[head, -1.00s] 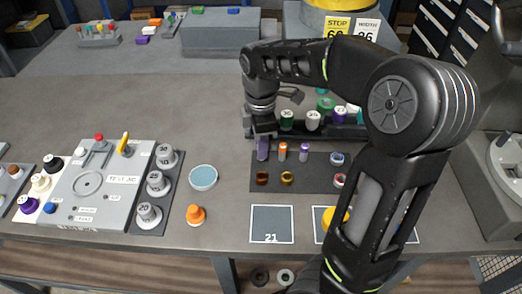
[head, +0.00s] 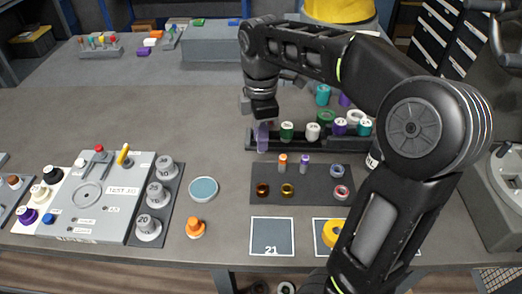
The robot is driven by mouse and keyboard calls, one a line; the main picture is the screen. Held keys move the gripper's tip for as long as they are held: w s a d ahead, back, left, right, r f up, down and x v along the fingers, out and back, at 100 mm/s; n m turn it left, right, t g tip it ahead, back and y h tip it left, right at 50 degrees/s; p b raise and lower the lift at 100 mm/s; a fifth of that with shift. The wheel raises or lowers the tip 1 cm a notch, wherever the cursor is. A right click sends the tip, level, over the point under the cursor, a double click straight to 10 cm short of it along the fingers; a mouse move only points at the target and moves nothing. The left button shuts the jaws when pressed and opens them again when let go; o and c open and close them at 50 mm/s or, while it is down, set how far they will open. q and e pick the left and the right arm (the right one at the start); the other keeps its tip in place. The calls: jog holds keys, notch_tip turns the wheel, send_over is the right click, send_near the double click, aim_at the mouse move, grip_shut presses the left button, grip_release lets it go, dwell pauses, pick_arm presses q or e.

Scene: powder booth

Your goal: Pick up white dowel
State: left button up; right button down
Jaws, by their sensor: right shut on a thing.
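My right gripper (head: 262,117) points down at the left end of the dark rack, shut on a purple dowel (head: 262,137). The purple dowel is upright and appears held above the dark mat (head: 320,190). On the mat stand an orange dowel (head: 283,161) and another, smaller purple dowel (head: 304,162), both with pale tops or bases. I see no plainly white dowel on the mat. A white, labelled cylinder (head: 312,131) stands in the rack behind. My left gripper is not in view.
The rack (head: 350,144) holds several coloured cylinders. Rings lie on the mat. A teal-topped disc (head: 203,189), an orange knob (head: 195,228) and the grey test fixture (head: 100,195) stand left. My right arm covers the right side.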

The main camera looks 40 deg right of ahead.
jog(key=shift+r+p, duration=0.5)
jog(key=shift+r, duration=1)
jog(key=shift+d, duration=0.15)
